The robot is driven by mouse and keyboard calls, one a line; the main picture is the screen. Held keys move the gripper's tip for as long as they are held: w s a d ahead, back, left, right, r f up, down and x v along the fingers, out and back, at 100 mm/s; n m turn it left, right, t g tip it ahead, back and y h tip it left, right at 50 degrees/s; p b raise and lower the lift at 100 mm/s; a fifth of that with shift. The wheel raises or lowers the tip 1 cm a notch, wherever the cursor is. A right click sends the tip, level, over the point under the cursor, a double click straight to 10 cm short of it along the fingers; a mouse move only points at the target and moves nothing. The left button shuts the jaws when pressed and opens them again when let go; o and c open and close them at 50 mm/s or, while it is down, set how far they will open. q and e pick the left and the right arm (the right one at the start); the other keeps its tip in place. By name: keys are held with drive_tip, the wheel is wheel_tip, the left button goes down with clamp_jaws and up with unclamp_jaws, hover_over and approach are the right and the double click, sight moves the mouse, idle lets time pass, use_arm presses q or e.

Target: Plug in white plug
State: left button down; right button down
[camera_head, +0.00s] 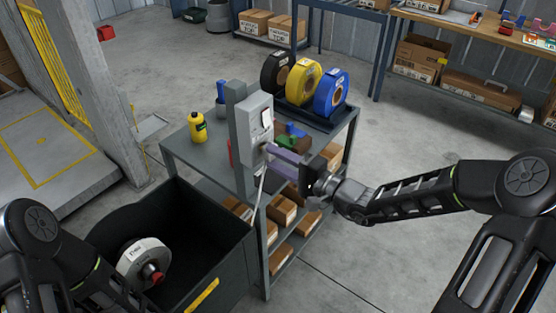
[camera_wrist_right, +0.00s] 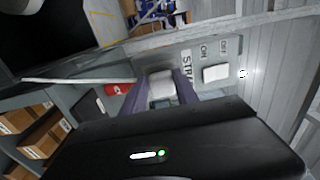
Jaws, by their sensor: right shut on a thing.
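My right gripper (camera_head: 270,157) reaches the grey switch box (camera_head: 253,116) from the right, its purple fingers at the lower front of the box. In the right wrist view the fingers (camera_wrist_right: 160,80) are shut on the white plug (camera_wrist_right: 162,90), one finger on each side. The plug is close to the box face; I cannot tell whether it is touching or seated, and any socket is hidden. A white cable (camera_head: 260,188) hangs down from the plug. The box has a white switch (camera_wrist_right: 216,73) and printed labels. My left gripper is out of view.
The box is on a grey post on a metal table (camera_head: 205,155). A yellow bottle (camera_head: 197,127) and black, yellow and blue (camera_head: 331,93) reels stand on it. Boxes fill the lower shelves. A black bin (camera_head: 205,228) holding a grey reel (camera_head: 142,262) stands in front left.

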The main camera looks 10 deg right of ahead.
drive_tip(key=shift+w+a, duration=0.2)
drive_tip(key=c, duration=0.9)
unclamp_jaws()
drive_tip(key=shift+o, duration=0.2)
drive_tip(key=b+v, duration=0.1)
drive_tip(key=v, duration=0.6)
drive_tip(key=shift+s+d, duration=0.3)
